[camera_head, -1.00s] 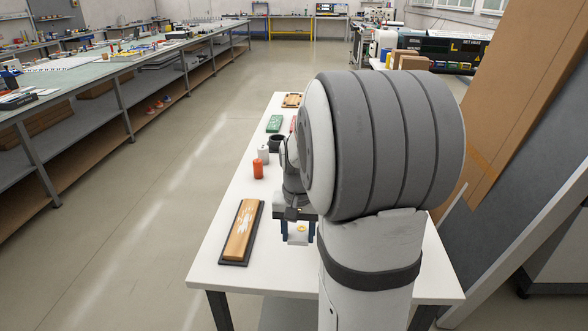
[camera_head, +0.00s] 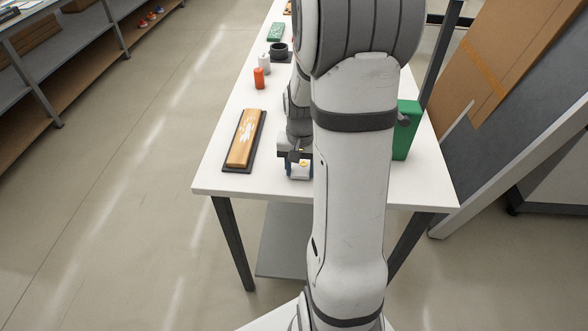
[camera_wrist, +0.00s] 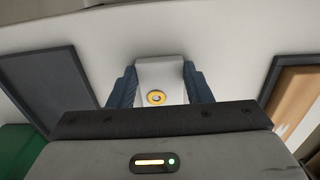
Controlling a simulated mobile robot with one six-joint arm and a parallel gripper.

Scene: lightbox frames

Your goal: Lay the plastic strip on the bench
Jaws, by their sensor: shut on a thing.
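In the wrist view my gripper (camera_wrist: 158,72) has its two blue fingers on either side of a whitish plastic strip (camera_wrist: 160,72) with a yellow ring on its face. The gripper is shut on the strip. In the head view my gripper (camera_head: 299,171) is over the front part of the white bench (camera_head: 213,178), and only a small pale piece of the strip shows there, with the yellow ring. The rest of the strip is hidden by the gripper. I cannot tell whether the strip touches the bench.
A wooden block on a dark base (camera_head: 245,140) lies left of my gripper. An orange cylinder (camera_head: 259,78), a white one (camera_head: 264,63) and a dark round holder (camera_head: 279,51) stand farther back. A green box (camera_head: 406,133) stands right of my arm. The bench's front-left corner is bare.

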